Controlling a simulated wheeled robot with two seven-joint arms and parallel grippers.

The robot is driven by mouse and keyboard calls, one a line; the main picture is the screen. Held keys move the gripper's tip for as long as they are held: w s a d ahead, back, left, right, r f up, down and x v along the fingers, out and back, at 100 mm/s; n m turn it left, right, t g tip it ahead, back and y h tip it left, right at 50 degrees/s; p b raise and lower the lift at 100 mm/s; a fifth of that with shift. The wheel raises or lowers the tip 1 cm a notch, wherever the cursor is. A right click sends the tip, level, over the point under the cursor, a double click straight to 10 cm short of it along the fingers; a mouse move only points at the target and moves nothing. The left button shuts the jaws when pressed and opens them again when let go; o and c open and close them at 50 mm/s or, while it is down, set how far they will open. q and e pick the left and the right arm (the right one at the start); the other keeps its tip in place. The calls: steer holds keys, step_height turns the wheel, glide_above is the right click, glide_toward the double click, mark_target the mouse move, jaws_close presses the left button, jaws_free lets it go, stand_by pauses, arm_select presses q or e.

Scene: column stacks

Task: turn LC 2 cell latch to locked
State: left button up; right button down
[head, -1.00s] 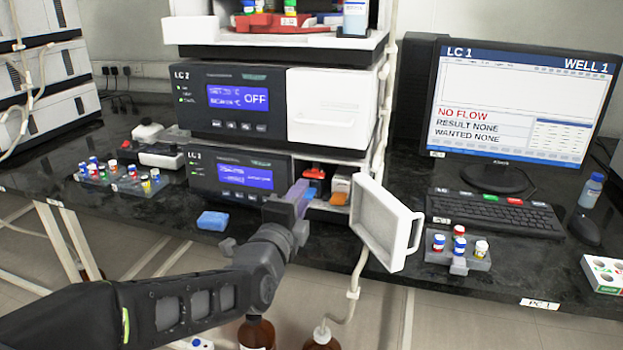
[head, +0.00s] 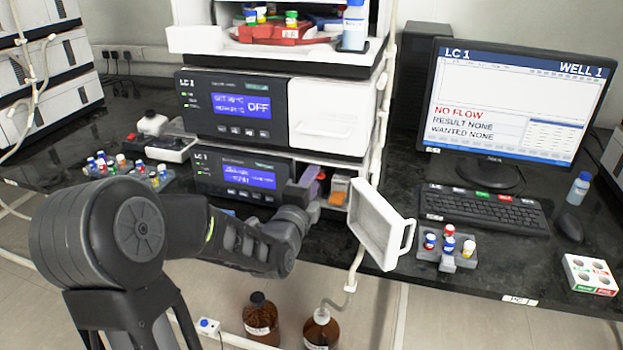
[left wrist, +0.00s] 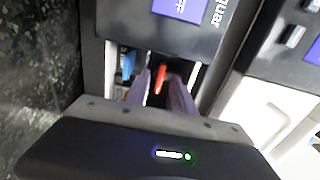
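The latch's position cannot be read. My right gripper is not in view.
The open white door (head: 378,226) hangs right of the compartment, close to my left gripper. A white-and-orange block (head: 338,190) sits inside at the right. Vial racks (head: 447,256) and a keyboard (head: 485,209) are further right. Brown bottles (head: 261,318) stand below the bench.

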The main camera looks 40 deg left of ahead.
arm_select(q)
steer(key=shift+w, duration=0.1)
steer(key=shift+c, duration=0.2)
jaws_close()
stand_by(0.4)
